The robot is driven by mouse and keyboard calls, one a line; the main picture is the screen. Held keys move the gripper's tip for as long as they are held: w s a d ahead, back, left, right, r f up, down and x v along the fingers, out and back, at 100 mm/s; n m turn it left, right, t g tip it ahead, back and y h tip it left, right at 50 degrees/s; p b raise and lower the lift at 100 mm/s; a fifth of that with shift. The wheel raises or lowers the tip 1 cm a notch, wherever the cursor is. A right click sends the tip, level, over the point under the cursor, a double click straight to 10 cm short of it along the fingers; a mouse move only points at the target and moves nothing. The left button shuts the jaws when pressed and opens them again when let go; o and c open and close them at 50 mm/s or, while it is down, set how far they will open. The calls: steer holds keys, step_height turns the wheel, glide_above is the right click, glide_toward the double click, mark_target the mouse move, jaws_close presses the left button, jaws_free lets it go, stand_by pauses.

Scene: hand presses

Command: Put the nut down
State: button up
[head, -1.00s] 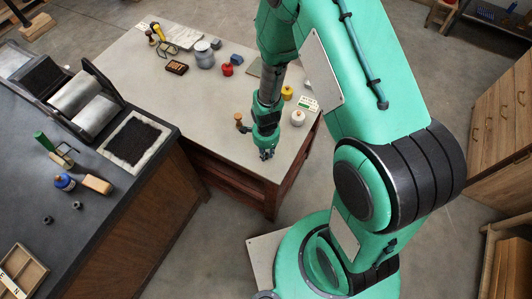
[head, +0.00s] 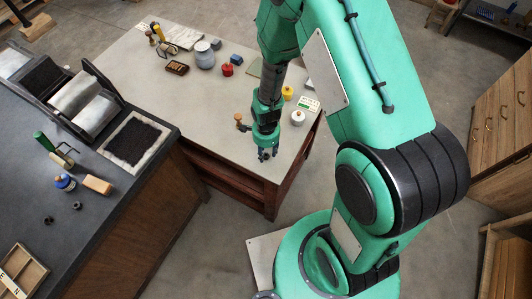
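My gripper (head: 267,154) points down close over the near right part of the light-topped table (head: 215,120). Its fingers look spread apart. A small dark spot shows at the fingertips; it is too small to tell whether it is a nut, and whether it touches the table or the fingers. Two small dark ring-like pieces that look like nuts lie on the dark bench at the left, one nut (head: 48,220) and another nut (head: 76,205), well away from my gripper.
A brown-knobbed tool (head: 240,122) stands just left of my gripper, and a white round pot (head: 297,117) to its right. A grey jar (head: 204,55) and a red pot (head: 227,69) stand farther back. The table's middle left is clear.

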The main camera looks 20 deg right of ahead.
step_height(320, 180, up, 11)
steer(key=p, duration=0.1)
stand_by(0.4)
steer(key=shift+w, duration=0.1)
stand_by(0.5)
step_height(320, 180, up, 13)
steer(key=n+t, duration=0.1)
steer(key=n, duration=0.2)
glide_above(266, 155)
steer(key=d, duration=0.1)
step_height(266, 155, up, 12)
steer(key=s+d+f+n+t, duration=0.1)
steer(key=s+d+n+t, duration=0.1)
steer(key=n, duration=0.2)
steer(key=s+d+r+n+t, duration=0.2)
steer(key=s+r+n, duration=0.6)
steer(key=s+r, duration=0.7)
step_height(266, 155, up, 3)
steer(key=shift+d+f+n+t, duration=0.1)
steer(key=shift+d+n+t, duration=0.05)
steer(key=shift+n+t, duration=0.2)
